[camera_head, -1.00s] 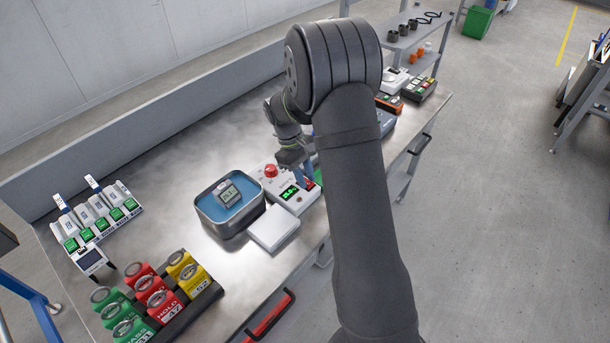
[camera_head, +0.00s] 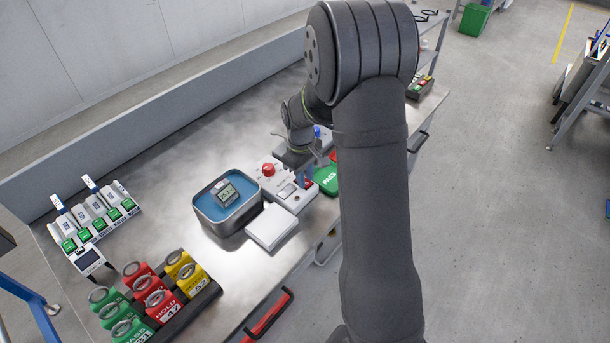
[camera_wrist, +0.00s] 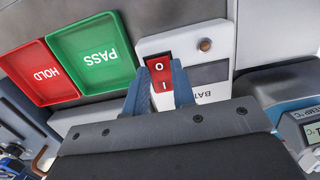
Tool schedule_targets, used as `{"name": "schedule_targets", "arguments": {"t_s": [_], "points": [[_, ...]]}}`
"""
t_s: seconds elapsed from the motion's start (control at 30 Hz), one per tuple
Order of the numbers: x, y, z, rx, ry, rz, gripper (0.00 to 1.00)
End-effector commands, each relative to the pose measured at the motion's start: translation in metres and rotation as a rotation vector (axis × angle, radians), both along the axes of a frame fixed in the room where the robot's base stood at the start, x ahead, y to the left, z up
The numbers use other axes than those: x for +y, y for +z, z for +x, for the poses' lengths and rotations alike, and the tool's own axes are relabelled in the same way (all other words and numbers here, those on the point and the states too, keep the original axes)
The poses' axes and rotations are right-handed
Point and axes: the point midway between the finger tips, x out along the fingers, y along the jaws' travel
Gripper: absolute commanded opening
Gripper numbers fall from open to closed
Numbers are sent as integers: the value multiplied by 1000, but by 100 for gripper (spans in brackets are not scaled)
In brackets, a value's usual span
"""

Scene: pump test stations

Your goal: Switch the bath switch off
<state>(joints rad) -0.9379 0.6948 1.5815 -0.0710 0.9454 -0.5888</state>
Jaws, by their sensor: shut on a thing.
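The bath switch is a red rocker marked O and I in the wrist view (camera_wrist: 159,72), set in a white control box (camera_wrist: 165,45) whose lettering begins "BAT". My gripper (camera_wrist: 160,88) has its blue fingers around the rocker, one on each side, shut on it. I cannot tell which end of the rocker is pressed in. The display (camera_wrist: 208,75) beside it is grey and unlit.
A bath tub (camera_head: 229,222) with blue inside and a thermometer stands left of the box. A white block (camera_head: 272,228) lies in front. The green PASS tray (camera_wrist: 92,55) and red HOLD tray (camera_wrist: 48,75) are close by. Coloured tags (camera_head: 152,295) stand front left.

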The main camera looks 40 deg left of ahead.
Motion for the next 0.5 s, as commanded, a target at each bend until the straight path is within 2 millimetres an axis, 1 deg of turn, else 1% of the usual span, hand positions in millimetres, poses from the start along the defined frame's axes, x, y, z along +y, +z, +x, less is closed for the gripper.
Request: {"name": "schedule_targets", "arguments": {"t_s": [0.03, 0.07, 0.1, 0.17, 0.4, 0.5], "points": [[1, 0, 0, -1, 0, 2, 1], [1, 0, 0, -1, 0, 2, 27], [1, 0, 0, -1, 0, 2, 35], [1, 0, 0, -1, 0, 2, 45], [0, 0, 0, 0, 0, 0, 45], [1, 4, 0, -1, 0, 0, 45]]}}
